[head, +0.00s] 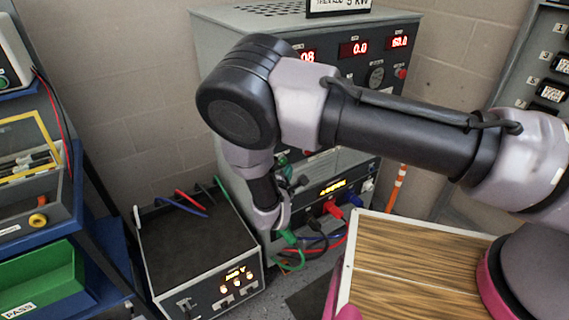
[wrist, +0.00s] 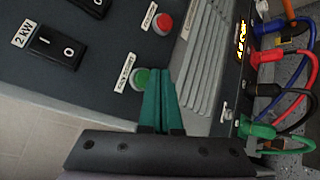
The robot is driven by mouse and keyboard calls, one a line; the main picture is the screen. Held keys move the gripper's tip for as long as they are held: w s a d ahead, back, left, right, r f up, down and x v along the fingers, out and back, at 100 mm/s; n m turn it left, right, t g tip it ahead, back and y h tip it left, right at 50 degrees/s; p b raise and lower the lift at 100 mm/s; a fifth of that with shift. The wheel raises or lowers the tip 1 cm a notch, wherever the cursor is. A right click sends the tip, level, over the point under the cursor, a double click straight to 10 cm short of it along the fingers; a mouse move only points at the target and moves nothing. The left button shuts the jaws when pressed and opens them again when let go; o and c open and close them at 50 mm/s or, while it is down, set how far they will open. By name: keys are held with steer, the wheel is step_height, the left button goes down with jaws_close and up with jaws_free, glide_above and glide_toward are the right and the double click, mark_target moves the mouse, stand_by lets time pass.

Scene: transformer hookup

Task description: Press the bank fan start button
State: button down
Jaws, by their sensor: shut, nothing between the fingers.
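The green button (wrist: 141,79) sits on the dark load bank panel in the wrist view, next to a small white label too blurred to read with certainty. It looks like the bank fan start button. My gripper (wrist: 158,76) is shut and empty, its green fingers together. The fingertips are just right of the green button in that view and cover its right edge; I cannot tell whether they touch it. In the head view the load bank (head: 225,42) stands behind my arm, which hides much of its front, and the button cannot be made out there.
A red button (wrist: 163,23) and a 2 kW rocker switch (wrist: 54,48) are close by on the panel. Coloured plugs and leads, including a red plug (wrist: 266,57), stick out beside the vents. A black-topped box (head: 195,245) and a wood-topped surface (head: 415,255) flank the arm.

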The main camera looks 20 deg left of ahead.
steer(key=s+d, duration=0.4)
steer(key=shift+d, duration=0.3)
stand_by(0.3)
stand_by(0.6)
steer(key=w+d+r+m+g+h, duration=0.1)
steer(key=w+d+r+m+h, duration=0.35)
steer(key=r, duration=0.25)
steer(key=w+d+r+m+g+h, duration=0.1)
steer(key=w+d+r+m+h, duration=0.25)
steer(key=d+r, duration=0.2)
steer(key=d+r+m+g+h, duration=0.1)
steer(key=d+r+m+g, duration=0.75)
steer(key=d+r, duration=0.7)
steer(key=s+d+r+m+g+y, duration=0.35)
steer(key=s+d+r+m, duration=0.4)
steer(key=d+r, duration=0.35)
steer(key=s+d+r+m+t+y, duration=0.3)
steer(key=s+r+m+t+y, duration=0.2)
steer(key=s+r, duration=0.4)
step_height(320, 180, up, 3)
steer(key=shift+s+d+r+m+t+y, duration=0.1)
steer(key=shift+s+d+m+t+y, duration=0.25)
steer(key=shift+y, duration=0.2)
